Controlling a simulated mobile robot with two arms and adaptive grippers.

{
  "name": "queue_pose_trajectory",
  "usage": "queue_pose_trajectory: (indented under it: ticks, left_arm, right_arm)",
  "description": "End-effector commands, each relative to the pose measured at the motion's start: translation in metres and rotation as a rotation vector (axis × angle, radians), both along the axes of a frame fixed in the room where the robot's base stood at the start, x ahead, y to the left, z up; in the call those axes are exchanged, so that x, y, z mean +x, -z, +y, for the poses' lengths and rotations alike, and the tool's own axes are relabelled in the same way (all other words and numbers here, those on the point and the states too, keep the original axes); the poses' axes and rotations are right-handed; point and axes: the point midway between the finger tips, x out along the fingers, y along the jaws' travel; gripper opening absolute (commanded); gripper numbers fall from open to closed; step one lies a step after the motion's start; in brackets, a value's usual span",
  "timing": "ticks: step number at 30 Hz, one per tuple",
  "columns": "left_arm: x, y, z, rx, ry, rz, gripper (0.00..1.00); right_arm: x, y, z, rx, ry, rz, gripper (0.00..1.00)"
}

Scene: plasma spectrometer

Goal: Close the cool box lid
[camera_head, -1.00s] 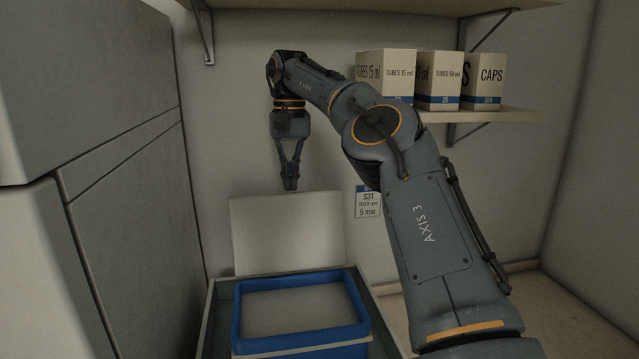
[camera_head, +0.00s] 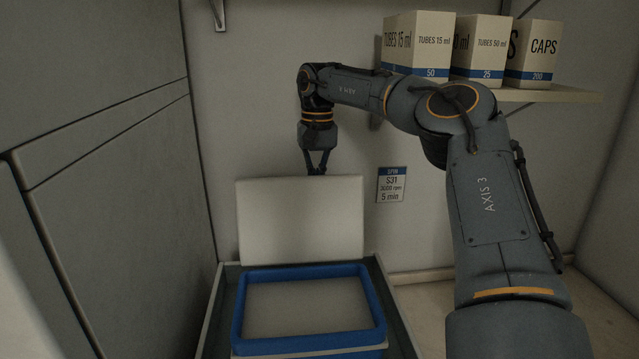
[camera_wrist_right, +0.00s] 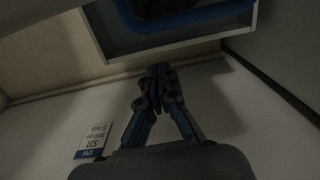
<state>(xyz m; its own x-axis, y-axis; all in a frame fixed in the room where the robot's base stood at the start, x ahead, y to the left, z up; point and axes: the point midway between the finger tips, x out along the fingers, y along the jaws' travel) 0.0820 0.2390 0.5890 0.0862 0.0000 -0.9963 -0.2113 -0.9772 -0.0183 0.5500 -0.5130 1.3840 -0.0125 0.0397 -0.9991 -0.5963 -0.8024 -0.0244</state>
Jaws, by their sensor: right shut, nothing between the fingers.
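The cool box (camera_head: 378,312) is a blue-rimmed box with a pale inside, at the lower middle of the head view. Its lid (camera_head: 300,222) is a pale panel standing upright behind the box, so the box is open. My right gripper (camera_head: 317,172) is shut and empty. It points down at the lid's top edge, a little right of its middle; I cannot tell whether it touches or is behind it. In the right wrist view the fingertips (camera_wrist_right: 158,68) are together, and part of the blue rim (camera_wrist_right: 185,18) shows at the top. My left gripper is not in view.
The box sits in a grey tray (camera_head: 213,312). A shelf (camera_head: 560,94) with cartons (camera_head: 420,45) is at the upper right. A label (camera_head: 391,184) reading S31 is on the back wall. Grey cabinets (camera_head: 110,190) stand close on the left.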

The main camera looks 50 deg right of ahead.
Motion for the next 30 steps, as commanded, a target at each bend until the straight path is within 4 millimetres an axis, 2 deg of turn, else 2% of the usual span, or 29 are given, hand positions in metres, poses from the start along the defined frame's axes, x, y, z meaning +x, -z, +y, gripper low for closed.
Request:
queue_pose_trajectory:
  ticks: [3,12,25,30]
  left_arm:
    - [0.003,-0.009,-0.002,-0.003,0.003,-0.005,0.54]
    - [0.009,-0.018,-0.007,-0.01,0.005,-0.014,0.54]
    - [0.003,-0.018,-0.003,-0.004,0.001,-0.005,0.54]
    - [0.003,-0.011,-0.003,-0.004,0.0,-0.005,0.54]
  right_arm:
    - [-0.011,-0.009,0.008,0.002,-0.003,-0.003,0.0]
    - [-0.028,-0.016,0.02,-0.001,-0.001,-0.001,0.0]
    - [-0.03,-0.015,0.022,-0.001,0.0,0.0,0.0]
    - [-0.031,-0.015,0.023,-0.017,-0.003,-0.018,0.0]
